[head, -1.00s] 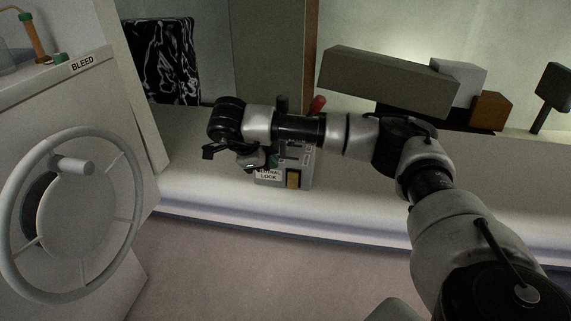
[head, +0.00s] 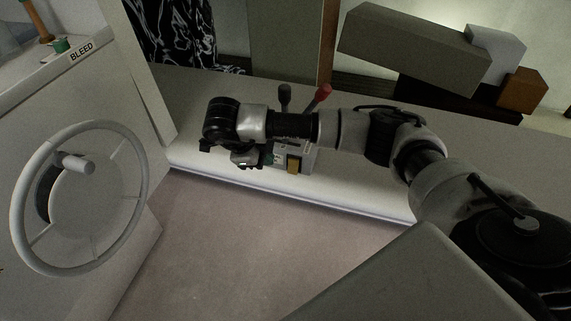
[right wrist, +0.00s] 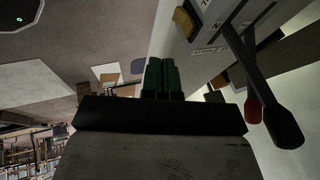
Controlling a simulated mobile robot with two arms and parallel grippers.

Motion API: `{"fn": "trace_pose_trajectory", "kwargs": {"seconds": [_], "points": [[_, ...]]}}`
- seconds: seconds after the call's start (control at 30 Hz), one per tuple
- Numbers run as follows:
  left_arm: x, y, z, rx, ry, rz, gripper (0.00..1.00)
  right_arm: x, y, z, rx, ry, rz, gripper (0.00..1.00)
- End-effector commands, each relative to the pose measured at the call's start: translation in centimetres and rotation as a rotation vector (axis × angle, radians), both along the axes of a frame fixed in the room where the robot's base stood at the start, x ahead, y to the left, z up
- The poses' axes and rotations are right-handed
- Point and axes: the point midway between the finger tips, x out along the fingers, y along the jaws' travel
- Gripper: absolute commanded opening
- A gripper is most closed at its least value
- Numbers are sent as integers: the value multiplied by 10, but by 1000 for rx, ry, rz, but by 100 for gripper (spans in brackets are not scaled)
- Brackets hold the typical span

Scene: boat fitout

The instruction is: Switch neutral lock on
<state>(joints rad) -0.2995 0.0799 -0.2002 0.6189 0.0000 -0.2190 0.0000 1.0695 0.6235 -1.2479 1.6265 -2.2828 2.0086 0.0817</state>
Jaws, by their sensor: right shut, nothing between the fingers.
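The control box (head: 308,160) stands on the white ledge, partly hidden by my right arm. An amber rocker switch (head: 293,165) is on its front; it shows near the top of the right wrist view (right wrist: 186,22). The neutral lock label is not readable now. A black-knobbed lever (head: 285,97) and a red-knobbed lever (head: 322,93) rise from the box. My right gripper (head: 267,158) is shut and empty, just left of the switch in the head view. Its green fingers (right wrist: 161,77) are together in the right wrist view, apart from the switch. My left gripper is out of view.
A white cabinet marked BLEED (head: 92,85) with a grey handwheel (head: 78,198) stands at the left. Grey, white and brown blocks (head: 415,50) lie at the back right. The floor (head: 240,230) before the ledge is clear.

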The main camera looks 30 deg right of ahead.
Motion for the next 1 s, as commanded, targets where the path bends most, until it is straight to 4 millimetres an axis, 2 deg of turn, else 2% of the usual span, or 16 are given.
{"fn": "trace_pose_trajectory", "kwargs": {"seconds": [0.17,0.6,0.8,1.0], "points": [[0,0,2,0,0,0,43,-1,-8,-14,-2,3,-4,0],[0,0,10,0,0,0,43,-1,-53,-90,-3,3,-4,0],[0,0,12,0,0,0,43,16,-70,-102,-1,1,-2,0],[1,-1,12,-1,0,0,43,21,-75,-106,-1,1,0,0]]}}
